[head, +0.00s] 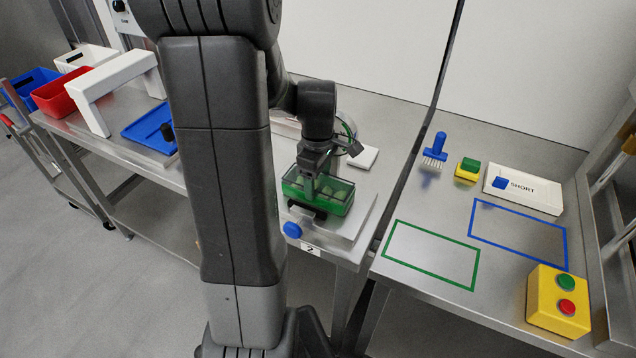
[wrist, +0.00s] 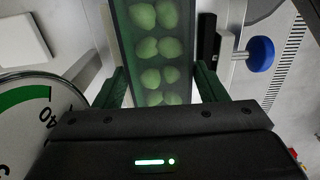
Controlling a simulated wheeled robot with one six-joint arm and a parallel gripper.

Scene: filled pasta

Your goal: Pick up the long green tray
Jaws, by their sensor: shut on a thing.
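The long green tray (head: 332,196) sits at the metal stand on the middle bench in the head view, under my gripper (head: 314,186). In the wrist view the tray (wrist: 127,45) runs away from me between the two fingers of my gripper (wrist: 160,88). It holds several pale green round pasta pieces (wrist: 146,47). My gripper is shut on the tray, one finger on each long side. I cannot tell whether the tray rests on the stand or is lifted. Its near end is hidden by the gripper body in the wrist view.
A blue knob (head: 292,230) sticks out beside the tray. A round dial (wrist: 40,120) is close on the left in the wrist view. To the right are green (head: 432,255) and blue (head: 518,234) outlines, a brush (head: 436,150), a SHORT sign (head: 524,190) and a yellow button box (head: 556,302).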

